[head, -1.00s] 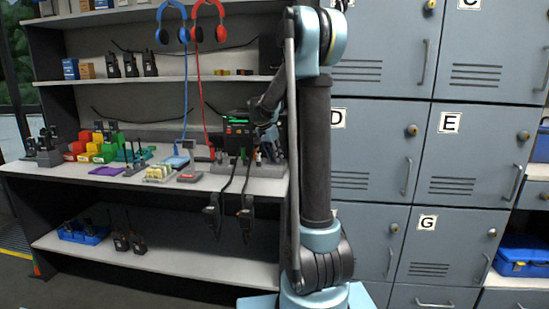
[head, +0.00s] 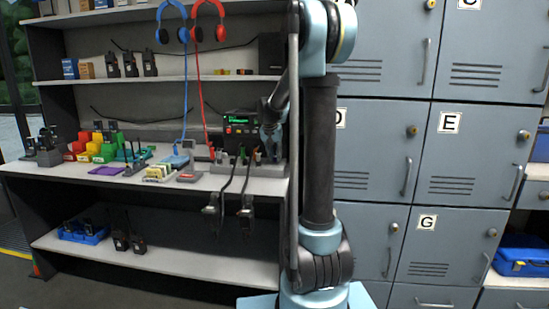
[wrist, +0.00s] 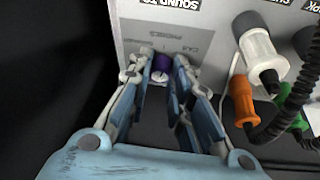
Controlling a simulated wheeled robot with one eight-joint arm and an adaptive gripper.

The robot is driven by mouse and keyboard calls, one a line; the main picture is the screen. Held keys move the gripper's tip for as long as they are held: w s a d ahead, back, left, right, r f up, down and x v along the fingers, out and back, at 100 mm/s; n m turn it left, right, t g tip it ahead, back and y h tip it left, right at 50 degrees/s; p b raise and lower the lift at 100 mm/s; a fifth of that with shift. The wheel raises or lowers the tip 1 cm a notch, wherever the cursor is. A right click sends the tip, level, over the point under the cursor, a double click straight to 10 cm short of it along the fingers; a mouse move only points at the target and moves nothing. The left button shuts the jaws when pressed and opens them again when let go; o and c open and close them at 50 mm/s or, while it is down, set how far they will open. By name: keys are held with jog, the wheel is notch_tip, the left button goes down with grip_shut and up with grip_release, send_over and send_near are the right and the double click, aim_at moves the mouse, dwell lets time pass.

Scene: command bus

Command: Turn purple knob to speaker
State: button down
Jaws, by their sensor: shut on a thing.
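The purple knob (wrist: 160,66) shows in the wrist view on a light grey panel (wrist: 205,30). A white mark shows on the side of the knob nearest my palm. Upside-down lettering by the knob reads "CAB PHONES", and "SOUND TO" is cut off at the top edge. My gripper (wrist: 160,73) is shut on the knob, one finger on each side of it. The knob is hidden there.
In the wrist view a white plug (wrist: 260,57), an orange plug (wrist: 243,100) and dark coiled cords lie right of my fingers. In the head view two handsets (head: 212,212) hang below the counter (head: 110,181). Grey lockers (head: 465,150) stand to the right.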

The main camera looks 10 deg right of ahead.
jog(key=n, duration=0.2)
jog(key=n+y, duration=0.1)
jog(key=n, duration=0.1)
jog(key=n+y, duration=0.1)
jog(key=n, duration=0.1)
jog(key=shift+d+t, duration=0.25)
jog(key=shift+t, duration=0.05)
jog(key=n+y, duration=0.1)
jog(key=n, duration=0.2)
jog(key=n+g+y, duration=0.1)
jog(key=n, duration=0.2)
jog(key=shift+d+n+y, duration=0.1)
jog(key=shift+n+y, duration=0.2)
jog(key=c, duration=1.5)
grip_release()
jog(key=shift+o, duration=0.2)
notch_tip(320, 180, up, 10)
jog(key=shift+f, duration=0.1)
